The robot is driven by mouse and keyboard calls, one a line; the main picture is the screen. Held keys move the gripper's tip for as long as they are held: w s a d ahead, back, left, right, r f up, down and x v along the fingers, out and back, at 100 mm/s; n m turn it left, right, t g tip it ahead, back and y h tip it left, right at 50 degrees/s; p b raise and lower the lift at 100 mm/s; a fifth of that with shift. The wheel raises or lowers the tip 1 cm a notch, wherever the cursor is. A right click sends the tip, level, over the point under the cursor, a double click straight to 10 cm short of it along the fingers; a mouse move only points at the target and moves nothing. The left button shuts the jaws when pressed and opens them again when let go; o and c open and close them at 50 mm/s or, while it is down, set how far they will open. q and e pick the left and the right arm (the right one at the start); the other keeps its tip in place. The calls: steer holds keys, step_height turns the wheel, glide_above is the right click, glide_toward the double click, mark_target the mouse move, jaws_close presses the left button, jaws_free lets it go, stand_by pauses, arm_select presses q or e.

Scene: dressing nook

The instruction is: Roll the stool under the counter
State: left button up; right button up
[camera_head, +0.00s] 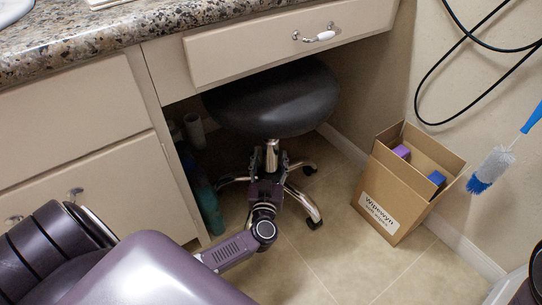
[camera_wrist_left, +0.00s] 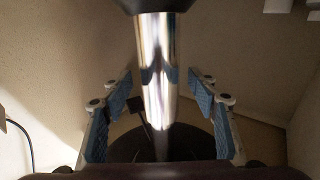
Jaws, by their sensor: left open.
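The stool has a round black seat (camera_head: 275,98), a chrome post and a base with chrome legs and black casters (camera_head: 305,201). Its seat is under the counter (camera_head: 120,27), below the drawer (camera_head: 290,42). My left gripper (camera_head: 271,165) is low in front of the stool, at its post. In the left wrist view the chrome post (camera_wrist_left: 156,75) stands between the open, blue-padded fingers of my left gripper (camera_wrist_left: 162,105). Both pads appear apart from the post. My right gripper is not in view.
A cardboard box (camera_head: 393,192) with purple and blue items stands on the floor at right. A blue-handled brush (camera_head: 493,166) and black cables (camera_head: 447,75) hang by the right wall. Bottles (camera_head: 207,205) stand under the counter, left of the stool. Cabinets (camera_head: 70,105) border the left side.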

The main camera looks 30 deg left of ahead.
arm_select(q)
steer(key=shift+b+x, duration=0.45)
steer(key=shift+x, duration=0.85)
steer(key=shift+c, duration=0.3)
steer(key=shift+r, duration=0.1)
jaws_close()
